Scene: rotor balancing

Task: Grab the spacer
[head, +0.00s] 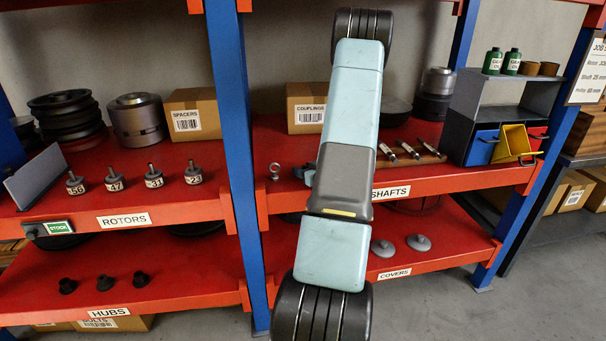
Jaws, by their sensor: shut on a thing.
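I cannot pick out a loose spacer in the head view. A cardboard box labelled "SPACERS" (195,112) stands at the back of the left upper red shelf; its contents do not show. My arm runs up the middle of the view in front of the shelves.
Numbered rotors (154,177) stand in a row on the left shelf (125,222). A blue post (232,130) divides the bays. Right of my arm are shafts (406,150) and coloured bins (512,140). Covers (418,242) lie below, hubs (104,282) lower left.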

